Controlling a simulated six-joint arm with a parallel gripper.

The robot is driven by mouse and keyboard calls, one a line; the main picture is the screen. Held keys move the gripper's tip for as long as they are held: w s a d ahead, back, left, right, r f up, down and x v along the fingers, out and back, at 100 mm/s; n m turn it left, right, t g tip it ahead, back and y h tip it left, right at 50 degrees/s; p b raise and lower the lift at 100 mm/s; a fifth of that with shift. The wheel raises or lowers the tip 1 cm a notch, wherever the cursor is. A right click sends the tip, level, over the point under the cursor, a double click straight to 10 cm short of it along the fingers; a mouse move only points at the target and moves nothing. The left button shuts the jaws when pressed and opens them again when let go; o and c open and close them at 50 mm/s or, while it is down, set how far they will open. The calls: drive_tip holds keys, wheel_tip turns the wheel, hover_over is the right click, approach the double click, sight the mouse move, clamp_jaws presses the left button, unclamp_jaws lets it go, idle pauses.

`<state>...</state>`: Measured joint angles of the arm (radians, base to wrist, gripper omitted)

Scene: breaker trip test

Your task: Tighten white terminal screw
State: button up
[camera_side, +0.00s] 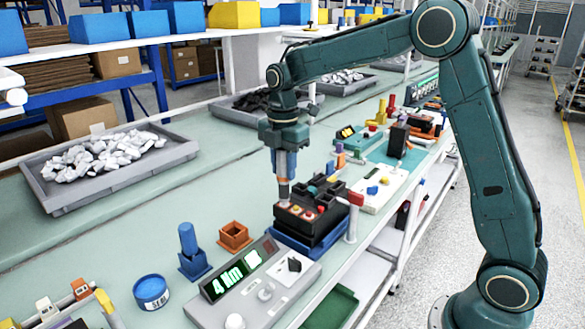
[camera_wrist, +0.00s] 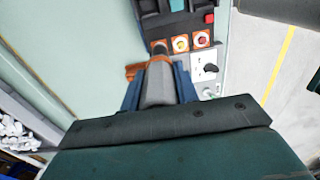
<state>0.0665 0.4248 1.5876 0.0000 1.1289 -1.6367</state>
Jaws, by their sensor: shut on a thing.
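My gripper (camera_side: 284,160) is shut on a grey screwdriver-like tool (camera_side: 284,187), which points straight down. In the wrist view the tool (camera_wrist: 159,88) sits between the blue fingers of my gripper (camera_wrist: 160,80), with an orange band near its far end. The black breaker block (camera_side: 325,222) sits on a blue base, with a row of coloured terminal screws along its front. The tool's tip is at the left end of this row, over or on the terminal there. The tip hides that screw, so I cannot tell contact. A yellow terminal (camera_wrist: 180,43) and a red terminal (camera_wrist: 201,39) show beside it.
A grey torque display unit (camera_side: 240,284) reading "4 Nm" stands in front of the breaker. An orange holder (camera_side: 233,237), a blue stand (camera_side: 192,255) and a blue round tin (camera_side: 151,292) are to its left. The bench between these and the grey tray (camera_side: 65,201) is clear.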

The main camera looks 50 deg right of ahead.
drive_tip(key=shift+f, duration=0.6)
idle(2.0)
drive_tip(key=shift+r, duration=0.15)
idle(0.7)
drive_tip(key=shift+r, duration=2.85)
